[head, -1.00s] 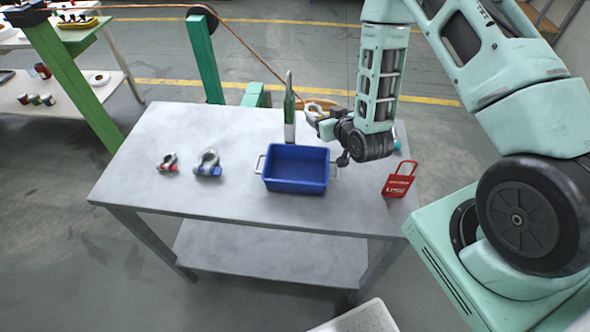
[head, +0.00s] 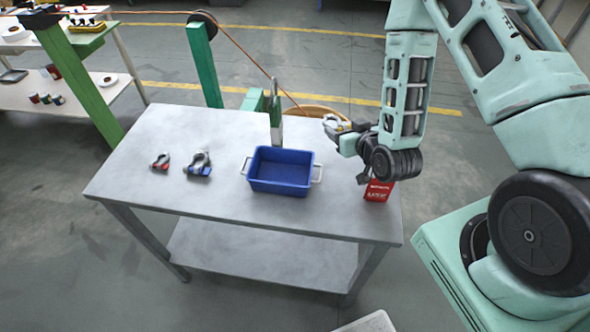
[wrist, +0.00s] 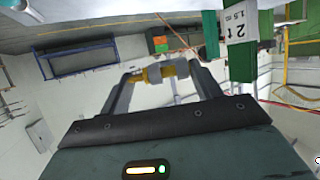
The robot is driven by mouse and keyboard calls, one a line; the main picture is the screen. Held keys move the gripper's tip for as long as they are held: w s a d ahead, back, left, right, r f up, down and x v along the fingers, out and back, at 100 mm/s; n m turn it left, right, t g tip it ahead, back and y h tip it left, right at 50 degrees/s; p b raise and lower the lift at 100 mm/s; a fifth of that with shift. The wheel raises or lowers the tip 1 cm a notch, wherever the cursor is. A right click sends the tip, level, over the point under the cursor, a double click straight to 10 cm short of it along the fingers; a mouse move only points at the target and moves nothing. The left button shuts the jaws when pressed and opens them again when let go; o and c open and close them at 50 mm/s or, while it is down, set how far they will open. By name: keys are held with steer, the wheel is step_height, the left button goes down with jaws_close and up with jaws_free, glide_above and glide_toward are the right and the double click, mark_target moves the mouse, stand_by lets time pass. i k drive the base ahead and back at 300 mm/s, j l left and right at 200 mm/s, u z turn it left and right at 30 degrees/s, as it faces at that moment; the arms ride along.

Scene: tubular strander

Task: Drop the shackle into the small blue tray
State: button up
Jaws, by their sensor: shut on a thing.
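My gripper (head: 343,133) is shut on a grey shackle (head: 334,123) with a yellow pin. The wrist view shows the shackle's yellow and grey parts (wrist: 160,72) between the two fingertips (wrist: 162,76). The small blue tray (head: 262,183), with light handles at its sides, stands on the grey table and looks empty. In the head view my gripper is raised to the right of the tray and slightly towards its far side, not over it. The tray cannot be made out in the wrist view.
A shackle with red parts (head: 160,161) and one with blue parts (head: 199,163) lie on the table (head: 130,185) left of the tray. A green and white upright piece (head: 276,118) stands behind the tray. A red tag-like item (head: 378,191) is at the right, partly hidden by my wrist.

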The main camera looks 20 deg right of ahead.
mark_target(284, 175)
steer(key=l, duration=0.25)
steer(key=k+l, duration=0.1)
steer(key=l, duration=0.15)
steer(key=l+u, duration=0.3)
steer(key=l, duration=0.55)
